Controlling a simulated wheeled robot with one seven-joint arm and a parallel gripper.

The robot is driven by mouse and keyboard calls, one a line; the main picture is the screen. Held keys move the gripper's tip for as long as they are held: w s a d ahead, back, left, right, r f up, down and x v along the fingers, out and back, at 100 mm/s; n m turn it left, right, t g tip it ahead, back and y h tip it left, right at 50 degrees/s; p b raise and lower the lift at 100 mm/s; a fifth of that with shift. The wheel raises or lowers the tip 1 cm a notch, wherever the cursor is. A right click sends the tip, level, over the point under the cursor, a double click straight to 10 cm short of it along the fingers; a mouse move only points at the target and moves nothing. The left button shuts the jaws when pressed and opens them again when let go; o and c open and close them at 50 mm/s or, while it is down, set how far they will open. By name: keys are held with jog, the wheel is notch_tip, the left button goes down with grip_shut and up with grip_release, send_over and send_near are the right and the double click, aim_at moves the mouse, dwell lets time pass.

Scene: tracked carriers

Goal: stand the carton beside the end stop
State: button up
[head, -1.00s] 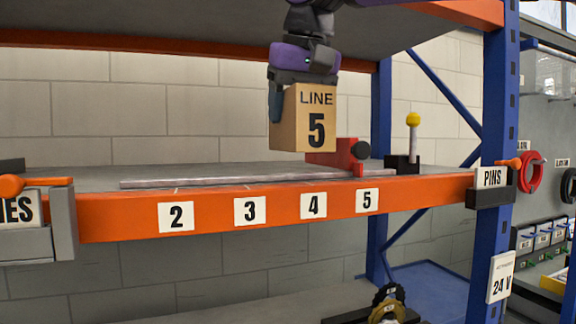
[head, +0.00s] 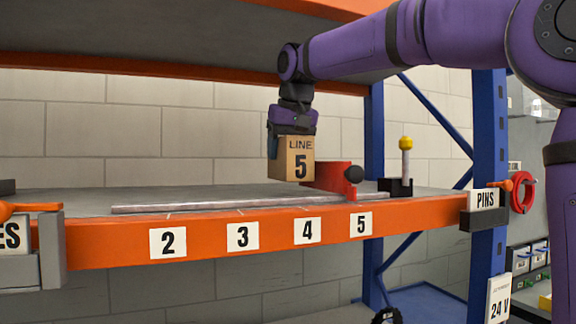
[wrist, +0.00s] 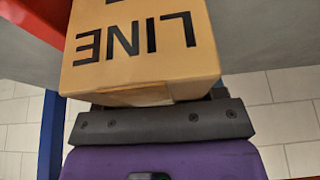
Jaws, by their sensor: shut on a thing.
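A tan carton (head: 291,163) marked LINE 5 hangs upright from my gripper (head: 292,140), which is shut on its upper part. The carton is over the shelf, just left of the red end stop (head: 326,175) with its black knob. Part of the stop is hidden by the carton in the head view.
A pale rail (head: 220,205) runs along the shelf (head: 60,205) in front. The orange beam (head: 200,240) carries labels 2 to 5. A yellow-topped post (head: 405,165) stands right of the stop. An upper shelf (head: 180,45) is overhead. The shelf's left is mostly clear.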

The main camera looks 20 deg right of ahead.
aim_at(288, 165)
jog(key=shift+f, duration=1.6)
jog(key=shift+f, duration=0.1)
jog(key=o, duration=1.3)
jog(key=v, duration=0.5)
jog(key=s, duration=1.2)
